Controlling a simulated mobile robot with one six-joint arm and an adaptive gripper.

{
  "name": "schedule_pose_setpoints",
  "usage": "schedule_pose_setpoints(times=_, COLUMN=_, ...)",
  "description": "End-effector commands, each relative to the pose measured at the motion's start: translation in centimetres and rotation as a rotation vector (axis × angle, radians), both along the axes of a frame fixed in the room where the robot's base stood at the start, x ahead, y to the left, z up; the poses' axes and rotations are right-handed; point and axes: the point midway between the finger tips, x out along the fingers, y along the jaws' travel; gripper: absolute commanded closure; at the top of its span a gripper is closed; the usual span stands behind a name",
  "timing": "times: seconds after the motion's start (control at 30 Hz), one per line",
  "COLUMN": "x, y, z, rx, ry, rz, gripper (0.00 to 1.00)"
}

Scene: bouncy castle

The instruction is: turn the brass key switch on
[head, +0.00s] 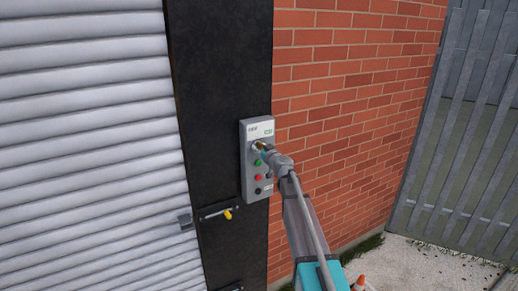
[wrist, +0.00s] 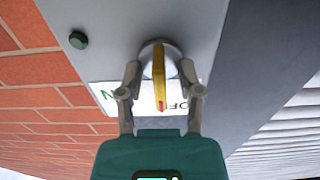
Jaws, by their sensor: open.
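The brass key switch (wrist: 160,70) shows in the wrist view as a yellow key with a red tip on a round pale base. Its red tip points down the picture, over a white label with a green "N" at left and "OF" at right, partly covered. My gripper (wrist: 161,85) is open, with one finger on each side of the key; I cannot tell whether either touches it. In the head view my gripper (head: 262,150) is at the upper part of the grey control box (head: 249,185) and hides most of the switch.
The box carries a green button (head: 258,162), a red button (head: 258,177) and a black one below. It is mounted on a black post (head: 222,90) between a white roller shutter (head: 85,140) and a brick wall (head: 350,90). A yellow-handled latch (head: 228,214) sits lower left.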

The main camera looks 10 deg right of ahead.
Motion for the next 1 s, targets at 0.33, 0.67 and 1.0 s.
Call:
schedule_pose_setpoints(times=0.33, x=-0.03, y=-0.03, z=0.0, rx=0.0, ry=0.0, rz=0.0, gripper=0.86)
schedule_pose_setpoints(times=0.67, x=-0.02, y=0.28, z=0.0, rx=0.0, ry=0.0, rz=-0.001, gripper=1.0)
schedule_pose_setpoints(times=1.0, x=-0.01, y=-0.04, z=0.01, rx=0.05, ry=0.017, rz=0.0, gripper=1.0)
